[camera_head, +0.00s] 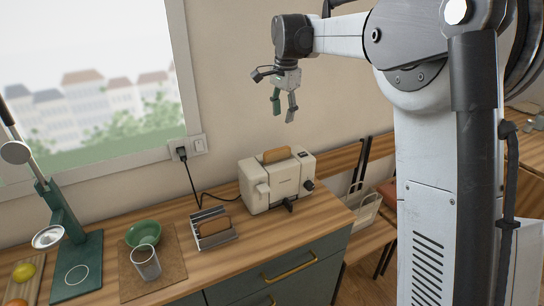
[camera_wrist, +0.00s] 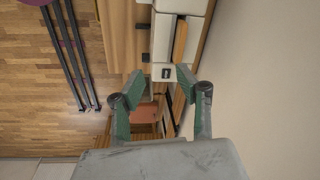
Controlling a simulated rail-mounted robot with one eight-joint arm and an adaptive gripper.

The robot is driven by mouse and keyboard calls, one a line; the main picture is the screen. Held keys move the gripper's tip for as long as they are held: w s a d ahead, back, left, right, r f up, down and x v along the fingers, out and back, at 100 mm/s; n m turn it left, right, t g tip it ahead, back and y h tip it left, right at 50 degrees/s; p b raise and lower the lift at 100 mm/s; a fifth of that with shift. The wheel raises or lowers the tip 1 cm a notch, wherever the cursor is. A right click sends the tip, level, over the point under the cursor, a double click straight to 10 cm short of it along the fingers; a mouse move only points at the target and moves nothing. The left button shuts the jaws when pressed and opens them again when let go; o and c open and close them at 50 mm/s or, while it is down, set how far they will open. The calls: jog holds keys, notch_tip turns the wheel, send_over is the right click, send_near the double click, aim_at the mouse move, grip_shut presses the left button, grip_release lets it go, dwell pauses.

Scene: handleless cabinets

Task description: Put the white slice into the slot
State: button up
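A cream toaster (camera_head: 268,190) stands on the wooden counter below my gripper. A brown slice (camera_head: 277,155) sticks up from its top slot, and the toaster (camera_wrist: 163,35) and this slice (camera_wrist: 180,42) also show in the wrist view. I cannot make out a clearly white slice in either view. My gripper (camera_head: 283,110) is open and empty, pointing down well above the toaster. In the wrist view its green-padded fingers (camera_wrist: 160,83) are apart with nothing between them.
Left of the rack are a green bowl (camera_head: 143,233) and a glass (camera_head: 146,263) on a brown board (camera_head: 166,272). A black cord runs from the wall socket (camera_head: 188,149) behind the toaster. The air around my gripper is clear.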

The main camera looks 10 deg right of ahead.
aim_at(277, 149)
jog(key=w+f+m+g, duration=0.1)
jog(key=w+f+m, duration=0.2)
jog(key=w+f, duration=0.4)
jog(key=f, duration=0.4)
jog(key=f+p, duration=0.1)
jog(key=f, duration=0.3)
jog(key=w+f+p, duration=0.1)
jog(key=f, duration=0.3)
jog(key=shift+f, duration=0.25)
grip_shut()
